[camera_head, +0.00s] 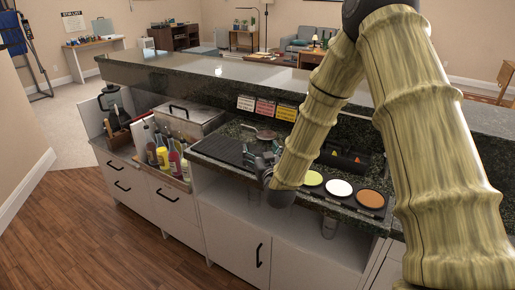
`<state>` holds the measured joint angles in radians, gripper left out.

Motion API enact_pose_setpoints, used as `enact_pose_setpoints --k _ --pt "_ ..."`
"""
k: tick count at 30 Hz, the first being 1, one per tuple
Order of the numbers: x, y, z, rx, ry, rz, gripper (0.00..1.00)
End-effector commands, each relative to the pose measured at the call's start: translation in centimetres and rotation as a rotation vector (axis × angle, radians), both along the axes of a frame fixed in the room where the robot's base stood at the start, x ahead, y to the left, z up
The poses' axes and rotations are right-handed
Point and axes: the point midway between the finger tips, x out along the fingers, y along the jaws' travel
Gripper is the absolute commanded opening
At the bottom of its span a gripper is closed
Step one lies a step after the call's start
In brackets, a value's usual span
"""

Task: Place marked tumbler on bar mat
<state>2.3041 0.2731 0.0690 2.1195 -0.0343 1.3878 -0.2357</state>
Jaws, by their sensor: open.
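The bar mat (218,147) is a dark ridged mat lying on the stone counter left of my gripper. My gripper (258,160) is open, over the counter at the mat's right end, and points down and left. I cannot tell whether it touches anything. Its wrist and my arm hide part of the counter behind. No mark can be made out on either, so I cannot tell which is the marked tumbler.
A black tray with yellow (312,178), white (339,187) and orange (372,199) discs lies right of my gripper. Bottles (166,158) and a steel lidded box (187,116) stand left of the mat. A raised stone ledge (220,76) runs behind, with small signs (265,107) below it.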

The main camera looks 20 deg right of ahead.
Motion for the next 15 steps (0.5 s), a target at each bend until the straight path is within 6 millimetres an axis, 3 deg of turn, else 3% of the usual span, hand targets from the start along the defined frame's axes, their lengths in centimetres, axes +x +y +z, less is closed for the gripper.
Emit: enact_pose_setpoints --k 7,15 --pt "-4.5 0.6 -0.2 0.0 0.001 0.001 0.85" --pt "-7.3 0.9 -0.1 0.0 0.0 0.0 0.85"
